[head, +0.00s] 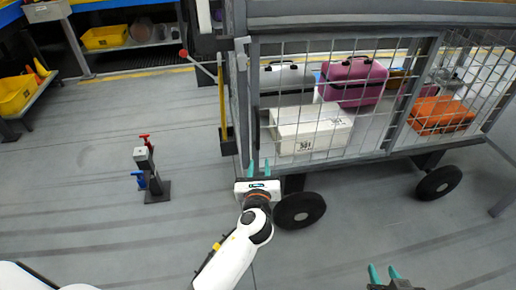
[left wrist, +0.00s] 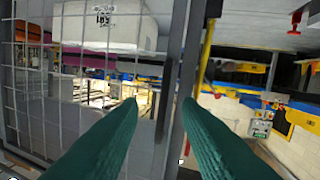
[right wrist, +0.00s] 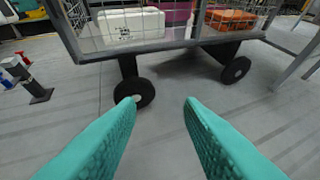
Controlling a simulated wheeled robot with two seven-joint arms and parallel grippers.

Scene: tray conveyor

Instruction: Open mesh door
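The mesh door (head: 325,100) forms the near side of a grey luggage cart. It appears closed, with its left edge along the cart's corner post. My left gripper (head: 259,170) is open at the lower left corner of the door, fingers pointing up. In the left wrist view the mesh (left wrist: 30,70) fills the left side, and a grey upright post (left wrist: 178,75) stands between and beyond the spread green fingers (left wrist: 160,105). I cannot tell whether they touch it. My right gripper (head: 384,274) is open and empty, low in front of the cart; its fingers (right wrist: 160,105) also show in the right wrist view.
Behind the mesh lie a white case (head: 310,130), a pink case (head: 352,82) and an orange case (head: 440,116). Black wheels (head: 300,210) are under the cart. A small stand (head: 149,172) with red and blue handles is at left. The floor in front is clear.

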